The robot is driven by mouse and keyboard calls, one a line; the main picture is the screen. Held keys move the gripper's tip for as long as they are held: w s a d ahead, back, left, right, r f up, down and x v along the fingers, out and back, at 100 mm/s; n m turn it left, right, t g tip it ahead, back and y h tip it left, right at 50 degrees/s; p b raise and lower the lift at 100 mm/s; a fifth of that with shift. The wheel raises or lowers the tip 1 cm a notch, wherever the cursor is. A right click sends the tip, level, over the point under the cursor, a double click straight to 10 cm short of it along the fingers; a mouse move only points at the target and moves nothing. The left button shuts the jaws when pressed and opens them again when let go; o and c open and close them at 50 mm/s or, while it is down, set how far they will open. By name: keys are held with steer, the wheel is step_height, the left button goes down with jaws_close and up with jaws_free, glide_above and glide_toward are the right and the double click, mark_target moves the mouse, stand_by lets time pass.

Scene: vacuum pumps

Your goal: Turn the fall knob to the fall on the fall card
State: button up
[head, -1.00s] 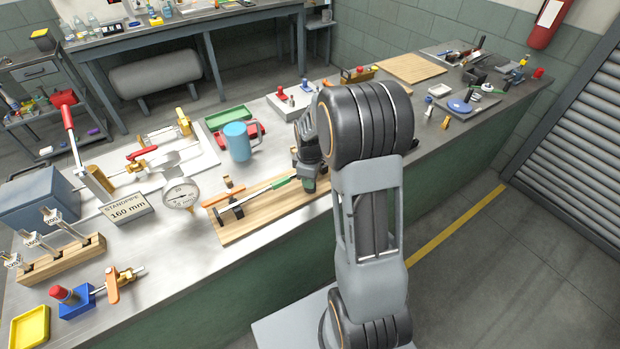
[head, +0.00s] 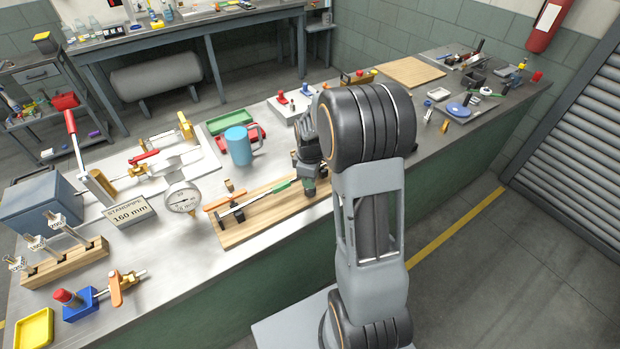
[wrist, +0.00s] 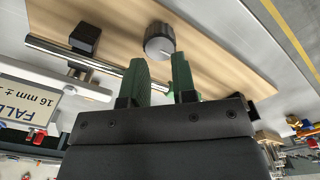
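The wooden board (head: 232,232) lies on the bench with a metal rail (head: 245,206) along it; the board also shows in the wrist view (wrist: 215,55). A dark round knob (wrist: 158,38) with a pale pointer line stands on it in the wrist view. The fall card (wrist: 28,103), reading "FALL 16 mm ±" and cut off by the frame edge, is at the left. My gripper (wrist: 160,64) has two green fingers, apart, with the knob just beyond and between their tips; I see no contact. In the head view my gripper (head: 307,186) is over the board, and my arm hides the knob.
A dial gauge (head: 182,198) and a "STANDPIPE 160 mm" card (head: 130,212) stand left of the board. An orange handle (head: 223,200) is at the board's left end. A blue mug (head: 238,146) stands behind it.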

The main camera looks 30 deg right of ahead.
steer(key=shift+r, duration=0.15)
step_height(320, 180, up, 6)
steer(key=p, duration=0.4)
